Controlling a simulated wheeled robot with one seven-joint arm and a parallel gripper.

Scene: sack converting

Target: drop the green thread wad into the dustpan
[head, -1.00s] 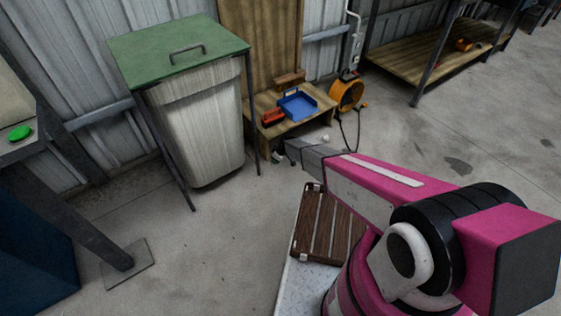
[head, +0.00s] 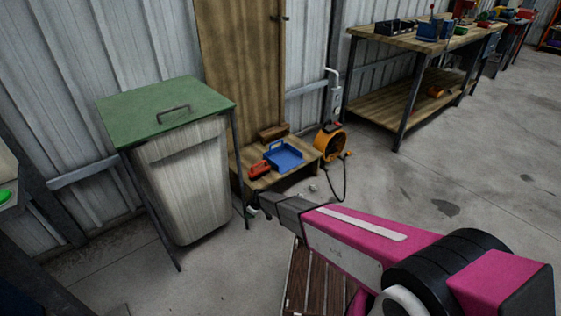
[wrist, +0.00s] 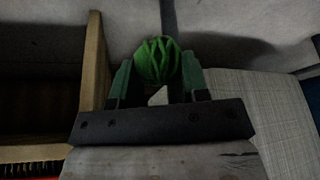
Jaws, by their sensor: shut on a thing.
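The dustpan is the blue tray-like pan (head: 286,156) on the low wooden bench in the head view, beside a red object. My gripper (head: 257,205) is in front of and below that bench in the picture, near its front edge. In the wrist view my gripper (wrist: 156,82) is shut on the green thread wad (wrist: 158,60), a bright green ribbed ball between the two dark green fingers. The wad cannot be made out in the head view. The dustpan is not recognisable in the wrist view.
A pale bin (head: 187,185) under a green-lidded stand (head: 165,110) is left of the low bench (head: 310,158). An orange round machine (head: 330,143) with a cable stands right of it. A workbench (head: 402,40) is farther back. Open concrete floor lies to the right.

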